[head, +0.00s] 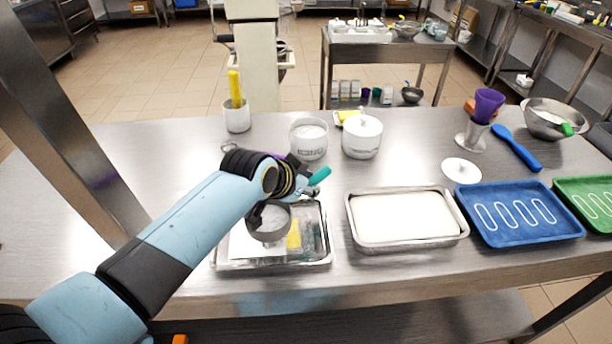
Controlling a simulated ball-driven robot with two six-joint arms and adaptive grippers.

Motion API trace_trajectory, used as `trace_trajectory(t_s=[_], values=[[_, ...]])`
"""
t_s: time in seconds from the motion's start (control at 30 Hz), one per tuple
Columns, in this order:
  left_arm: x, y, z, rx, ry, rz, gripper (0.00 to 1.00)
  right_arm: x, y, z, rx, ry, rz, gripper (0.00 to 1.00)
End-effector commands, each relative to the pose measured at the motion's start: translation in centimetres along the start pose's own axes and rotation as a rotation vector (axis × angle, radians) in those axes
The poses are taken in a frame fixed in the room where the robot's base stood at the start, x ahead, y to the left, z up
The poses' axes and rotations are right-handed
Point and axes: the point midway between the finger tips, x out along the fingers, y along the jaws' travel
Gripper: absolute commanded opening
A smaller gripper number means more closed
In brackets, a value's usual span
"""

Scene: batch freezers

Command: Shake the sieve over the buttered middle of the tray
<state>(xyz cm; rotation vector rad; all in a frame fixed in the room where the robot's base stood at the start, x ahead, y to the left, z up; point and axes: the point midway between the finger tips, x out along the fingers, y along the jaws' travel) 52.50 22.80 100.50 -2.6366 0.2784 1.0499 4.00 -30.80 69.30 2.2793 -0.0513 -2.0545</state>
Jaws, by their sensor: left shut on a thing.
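My left gripper (294,186) reaches in from the lower left and is shut on the sieve's teal handle (320,176). The round grey sieve (270,224) hangs over the left-middle part of the metal tray (327,258). A yellow buttered strip (293,236) shows in the tray just right of the sieve. White lining shows to its left and a bare grey area to its right. My arm and the sieve hide the tray's upper left part. My right gripper is not in view.
A metal pan with a white filling (405,216) stands just right of the tray. A blue tray (520,213) and a green tray (590,203) lie farther right. White pots (362,136) stand behind. A metal post (68,120) rises at left.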

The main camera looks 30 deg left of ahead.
Motion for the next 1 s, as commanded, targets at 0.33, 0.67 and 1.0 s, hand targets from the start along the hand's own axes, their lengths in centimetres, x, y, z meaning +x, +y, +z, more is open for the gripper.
trace_trajectory(t_s=[0.33, 0.67, 1.0], values=[[1.4, -1.9, -1.1, 0.001, 0.0, 0.0, 0.0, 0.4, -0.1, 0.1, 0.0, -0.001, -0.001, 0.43], [0.4, -0.6, -0.4, 0.003, 0.004, -0.004, 0.0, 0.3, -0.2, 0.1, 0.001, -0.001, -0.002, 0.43], [1.0, -1.5, -1.0, 0.0, 0.0, 0.0, 0.0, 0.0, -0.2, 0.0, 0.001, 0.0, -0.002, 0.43]])
